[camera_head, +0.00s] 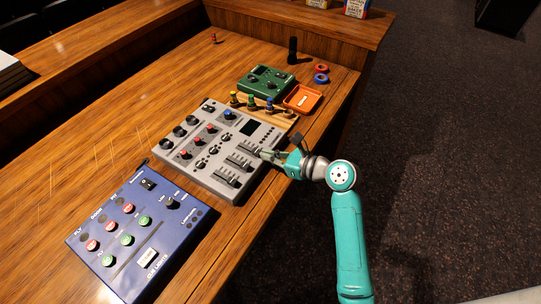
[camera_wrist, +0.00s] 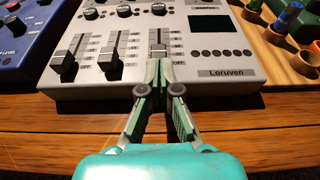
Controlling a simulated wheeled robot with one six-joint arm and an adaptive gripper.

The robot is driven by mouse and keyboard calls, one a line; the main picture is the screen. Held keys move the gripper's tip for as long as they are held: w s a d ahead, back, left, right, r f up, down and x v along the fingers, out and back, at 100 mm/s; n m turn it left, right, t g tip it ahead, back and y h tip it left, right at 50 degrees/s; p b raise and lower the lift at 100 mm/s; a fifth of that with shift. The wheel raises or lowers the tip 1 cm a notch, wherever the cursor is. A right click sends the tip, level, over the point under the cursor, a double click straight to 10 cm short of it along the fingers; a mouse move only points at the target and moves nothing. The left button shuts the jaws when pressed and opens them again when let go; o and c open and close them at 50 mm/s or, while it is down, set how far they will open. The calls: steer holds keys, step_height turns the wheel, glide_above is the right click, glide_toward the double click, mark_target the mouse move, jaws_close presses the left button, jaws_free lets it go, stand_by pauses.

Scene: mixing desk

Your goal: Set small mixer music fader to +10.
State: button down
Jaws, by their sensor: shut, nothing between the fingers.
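The grey mixer (camera_head: 216,112) lies on the wooden desk; in the wrist view it fills the top, with "Loruven" on its front (camera_wrist: 226,73). Three faders stand in a row along its near edge: a left fader (camera_wrist: 63,62), a middle fader (camera_wrist: 110,64) and a right fader (camera_wrist: 158,49). Their names are too small to read. The left and middle caps sit low in their slots. My gripper (camera_wrist: 160,66) is shut and empty, its tips just at the near side of the right fader; touching or apart is unclear. In the head view my gripper (camera_head: 269,155) reaches in from the right.
A blue light panel (camera_head: 137,231) lies left of the mixer. A wooden rack with coloured plugs (camera_head: 252,103), an orange tray (camera_head: 302,98), a green box (camera_head: 266,81) and a dark upright cylinder (camera_head: 292,50) stand beyond. The desk's right edge runs beneath my arm.

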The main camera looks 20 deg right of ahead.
mark_target(251, 151)
steer(key=w+a, duration=0.2)
steer(key=w, duration=0.1)
steer(key=w+a, duration=0.2)
steer(key=shift+w, duration=0.2)
steer(key=shift+d, duration=0.1)
